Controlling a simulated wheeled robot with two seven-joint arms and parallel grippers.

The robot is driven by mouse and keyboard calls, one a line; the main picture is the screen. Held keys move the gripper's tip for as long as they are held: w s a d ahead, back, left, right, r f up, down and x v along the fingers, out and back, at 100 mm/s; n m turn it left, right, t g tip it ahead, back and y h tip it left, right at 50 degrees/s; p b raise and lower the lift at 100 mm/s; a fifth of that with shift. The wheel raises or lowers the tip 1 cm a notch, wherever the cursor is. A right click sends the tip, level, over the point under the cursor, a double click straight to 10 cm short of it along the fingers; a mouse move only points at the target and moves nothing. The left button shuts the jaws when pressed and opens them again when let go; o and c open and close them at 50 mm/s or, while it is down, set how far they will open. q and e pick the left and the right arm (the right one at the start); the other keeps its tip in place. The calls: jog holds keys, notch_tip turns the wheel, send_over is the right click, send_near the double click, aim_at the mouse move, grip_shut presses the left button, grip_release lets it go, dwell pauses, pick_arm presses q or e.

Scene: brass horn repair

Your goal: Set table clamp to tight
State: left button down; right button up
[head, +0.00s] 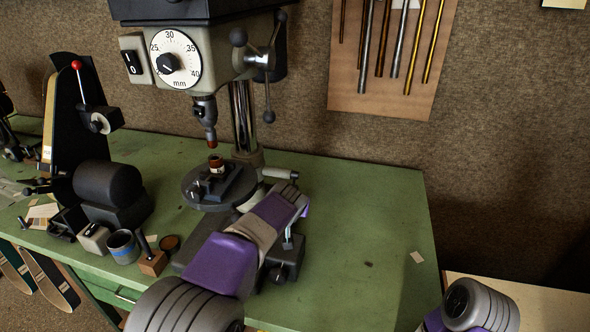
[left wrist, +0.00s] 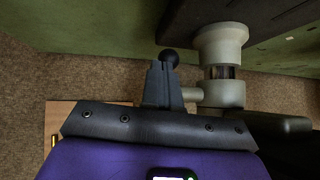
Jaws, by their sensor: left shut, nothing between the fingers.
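The drill press's table clamp shows in the left wrist view as a light grey collar (left wrist: 224,94) with a short stub pointing left. A black ball knob (left wrist: 170,57) shows just beyond my left fingertips; its lever appears hidden behind the fingers. My left gripper (left wrist: 162,70) is shut and empty, beside the stub and very close to the knob. I cannot tell whether they touch. My right gripper is out of view.
The drill press (head: 215,65) stands on a green bench (head: 370,230). A black sander (head: 108,185), a blue-grey cup (head: 124,248) and a wooden block (head: 152,263) stand at left. The bench's right part is mostly clear. Metal rods (head: 390,45) hang on the wall.

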pick_arm(q)
jog(key=d+p+v, duration=0.1)
jog(key=v, duration=1.1)
jog(key=shift+s+d+r+p, duration=0.15)
jog(key=shift+s+p, duration=0.15)
